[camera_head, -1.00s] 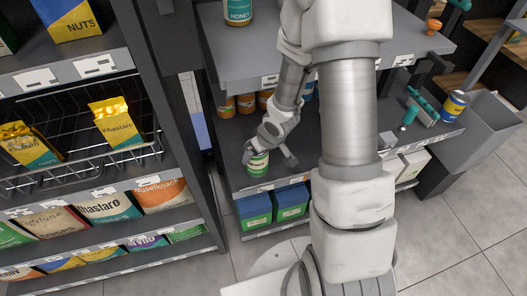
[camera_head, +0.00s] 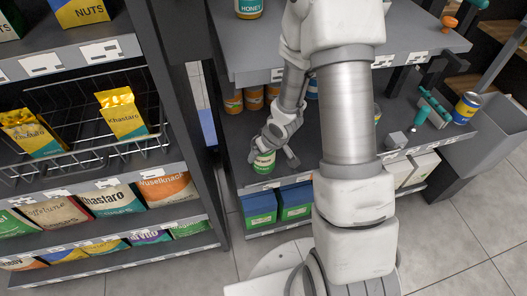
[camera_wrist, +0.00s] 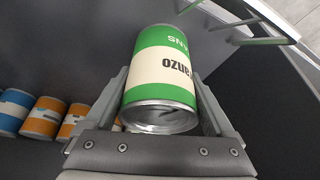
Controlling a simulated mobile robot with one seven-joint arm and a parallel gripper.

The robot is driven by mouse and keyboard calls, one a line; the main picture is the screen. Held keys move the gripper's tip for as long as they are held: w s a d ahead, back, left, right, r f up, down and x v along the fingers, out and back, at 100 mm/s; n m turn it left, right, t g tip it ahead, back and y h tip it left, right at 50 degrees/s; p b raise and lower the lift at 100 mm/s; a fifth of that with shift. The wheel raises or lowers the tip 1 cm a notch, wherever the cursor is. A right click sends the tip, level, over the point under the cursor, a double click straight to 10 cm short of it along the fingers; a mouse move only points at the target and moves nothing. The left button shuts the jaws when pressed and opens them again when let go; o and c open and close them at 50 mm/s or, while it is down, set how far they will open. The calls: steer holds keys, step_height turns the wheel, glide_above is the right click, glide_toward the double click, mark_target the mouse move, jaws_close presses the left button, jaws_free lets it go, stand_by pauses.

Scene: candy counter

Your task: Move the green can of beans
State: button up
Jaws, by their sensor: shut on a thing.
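The green can of beans (camera_head: 264,163) has a green and cream label and stands near the front edge of the lower shelf in the head view. In the wrist view the can (camera_wrist: 163,75) fills the middle, with its metal end toward the camera. My gripper (camera_head: 271,156) is shut on the can, with one finger on each side of it. In the wrist view the fingers (camera_wrist: 160,95) press against both sides of the can. Whether the can touches the shelf is hard to tell.
Orange-labelled jars (camera_head: 253,98) stand behind on the same shelf (camera_head: 235,150). They also show in the wrist view (camera_wrist: 73,121). Blue-green boxes (camera_head: 260,208) sit below. A blue-yellow can (camera_head: 466,107) and a grey bin (camera_head: 489,138) are at right. A snack rack (camera_head: 130,165) stands at left.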

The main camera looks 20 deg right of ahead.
steer(key=c, duration=0.5)
steer(key=o, duration=1.5)
steer(key=p+v, duration=1)
steer(key=v, duration=0.7)
steer(key=shift+r, duration=0.25)
